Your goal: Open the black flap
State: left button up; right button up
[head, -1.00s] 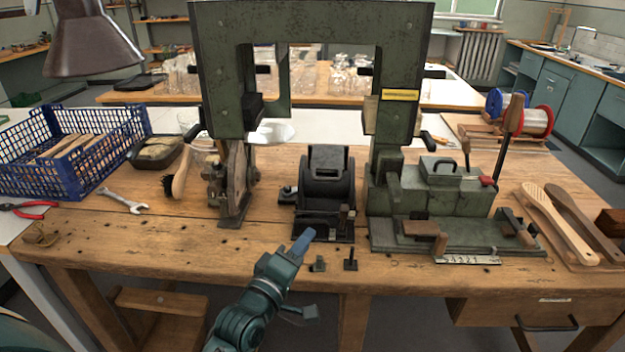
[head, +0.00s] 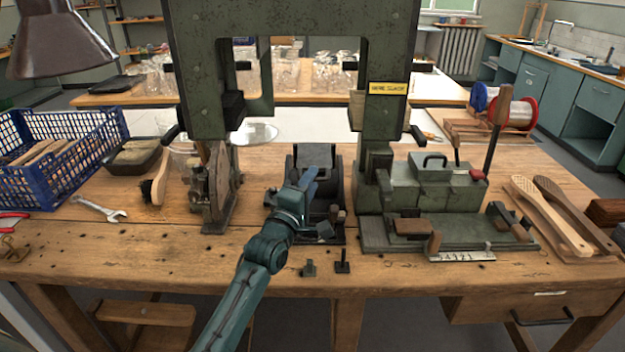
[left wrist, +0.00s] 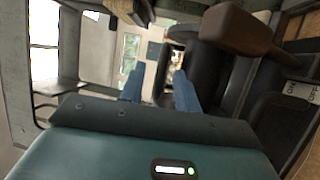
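The black device (head: 333,185) stands on the bench under the green press frame, and the black flap (head: 313,156) appears to be its upper front plate. I cannot tell for certain whether the flap is shut. My left gripper (head: 309,178) is in front of the device and hides part of its front and left side. Dark parts of a machine (left wrist: 215,80) lie close to the right finger there; contact cannot be told. My right gripper is not in view.
The green press frame (head: 198,80) arches over the device. A geared wheel unit (head: 215,190) stands to its left, a green fixture (head: 425,185) to its right. Small black pegs (head: 342,262) stand at the front. The bench's front left (head: 150,250) is mostly clear.

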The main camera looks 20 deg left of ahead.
pick_arm(q)
jog(key=shift+w+d+r, duration=0.1)
jog(key=shift+w+r, duration=0.05)
jog(key=shift+w, duration=0.65)
jog(key=shift+c, duration=0.2)
grip_shut()
